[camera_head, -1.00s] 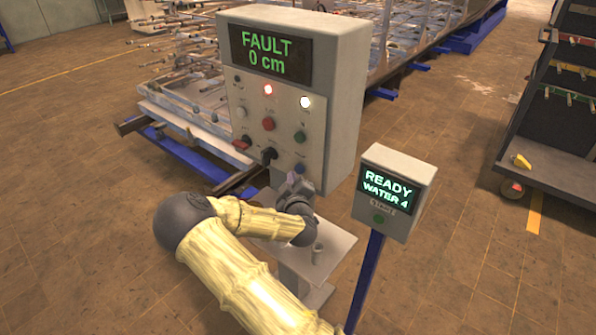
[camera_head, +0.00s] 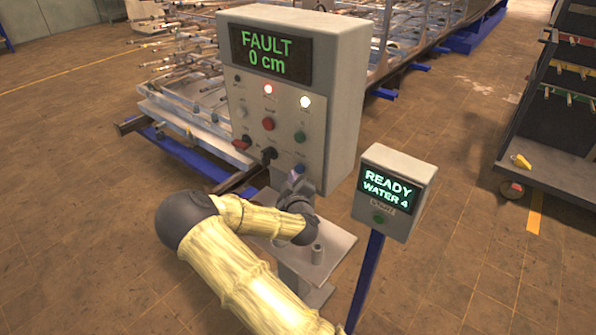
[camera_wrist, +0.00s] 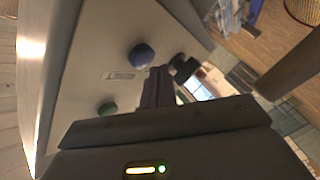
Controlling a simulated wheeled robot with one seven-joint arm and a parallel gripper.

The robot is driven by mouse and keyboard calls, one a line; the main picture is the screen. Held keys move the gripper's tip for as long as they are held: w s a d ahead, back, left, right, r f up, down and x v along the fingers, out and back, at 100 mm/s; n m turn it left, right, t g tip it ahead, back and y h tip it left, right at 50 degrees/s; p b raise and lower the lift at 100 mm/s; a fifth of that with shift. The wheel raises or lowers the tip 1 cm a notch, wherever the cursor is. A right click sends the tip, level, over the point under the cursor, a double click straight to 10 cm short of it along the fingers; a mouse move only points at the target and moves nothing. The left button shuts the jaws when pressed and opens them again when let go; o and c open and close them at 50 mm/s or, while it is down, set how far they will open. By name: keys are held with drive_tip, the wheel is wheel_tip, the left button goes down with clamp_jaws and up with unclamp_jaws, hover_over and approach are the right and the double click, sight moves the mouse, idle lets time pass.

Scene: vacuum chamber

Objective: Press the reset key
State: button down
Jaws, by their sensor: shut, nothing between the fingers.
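The control box (camera_head: 340,110) stands upright, its display reading "FAULT 0 cm". A blue button (camera_head: 300,167) is low on its front at the right; it also shows in the wrist view (camera_wrist: 141,56), with a small label beside it too blurred to read. I cannot read which control is marked reset. My gripper (camera_head: 294,177) is shut and empty, just below the blue button in the head view. In the wrist view its closed fingers (camera_wrist: 159,74) point at the panel, beside the blue button and near a black knob (camera_wrist: 183,68). Contact with the button cannot be seen.
A green button (camera_head: 300,136), red button (camera_head: 268,124), black knob (camera_head: 268,154) and red switch (camera_head: 242,143) share the panel. A smaller box (camera_head: 395,192) reading "READY WATER 4" stands right of my arm. A small shelf (camera_head: 335,243) lies below my gripper.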

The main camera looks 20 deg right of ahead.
drive_tip(key=shift+w+d, duration=0.15)
drive_tip(key=shift+d, duration=0.1)
drive_tip(key=shift+w+d, duration=0.35)
drive_tip(key=shift+d, duration=0.05)
idle(1.2)
drive_tip(key=shift+a, duration=0.1)
drive_tip(key=shift+s+a, duration=0.6)
drive_tip(key=shift+a, duration=0.05)
drive_tip(key=shift+a, duration=0.1)
drive_tip(key=s+a, duration=0.1)
drive_tip(key=a, duration=0.1)
drive_tip(key=s+a+b, duration=0.1)
drive_tip(key=s, duration=0.1)
drive_tip(key=shift+a, duration=0.4)
idle(0.7)
